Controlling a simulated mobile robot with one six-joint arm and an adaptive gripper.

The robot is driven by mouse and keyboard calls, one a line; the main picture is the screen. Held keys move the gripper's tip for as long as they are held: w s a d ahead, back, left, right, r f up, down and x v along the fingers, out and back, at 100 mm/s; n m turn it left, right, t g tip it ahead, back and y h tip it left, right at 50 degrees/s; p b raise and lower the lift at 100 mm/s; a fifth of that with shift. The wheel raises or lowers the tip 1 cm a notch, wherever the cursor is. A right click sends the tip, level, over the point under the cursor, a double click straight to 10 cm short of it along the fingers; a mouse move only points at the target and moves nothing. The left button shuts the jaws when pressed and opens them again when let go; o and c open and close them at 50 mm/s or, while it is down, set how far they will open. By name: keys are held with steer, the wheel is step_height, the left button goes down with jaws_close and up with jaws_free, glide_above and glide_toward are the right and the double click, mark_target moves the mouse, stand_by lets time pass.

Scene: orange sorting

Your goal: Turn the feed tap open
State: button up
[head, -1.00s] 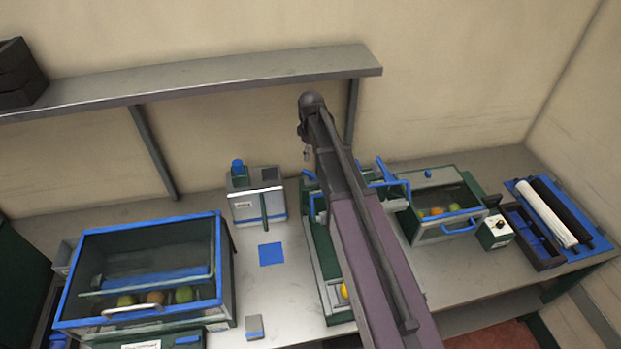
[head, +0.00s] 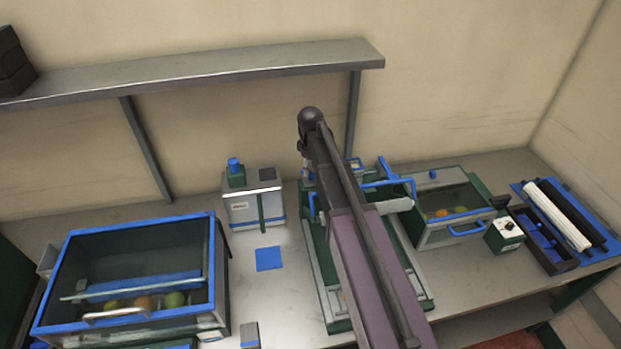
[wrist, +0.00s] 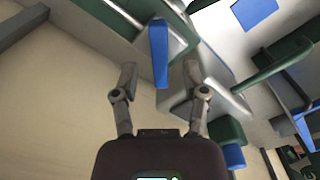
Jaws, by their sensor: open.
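A long blue lever (wrist: 159,52) shows in the wrist view; I take it for the feed tap's handle, though no label is readable. My gripper (wrist: 158,74) is open, with one finger on each side of the lever's end. A gap shows between the lever and both fingers, and I cannot tell how far along the lever they reach. In the head view my arm crosses the green and grey machine (head: 328,305) and hides most of my gripper and the lever's place.
A white box with a blue knob (head: 252,205) stands left of the machine, behind a blue square (head: 269,258). A glass-fronted blue-framed case (head: 60,275) is at left. A fruit case (head: 425,240) and control box (head: 504,235) are at right. A shelf (head: 230,72) runs above.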

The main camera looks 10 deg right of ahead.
mark_target(310, 177)
steer(key=shift+f+b, duration=1)
steer(key=shift+f, duration=0.3)
jaws_close()
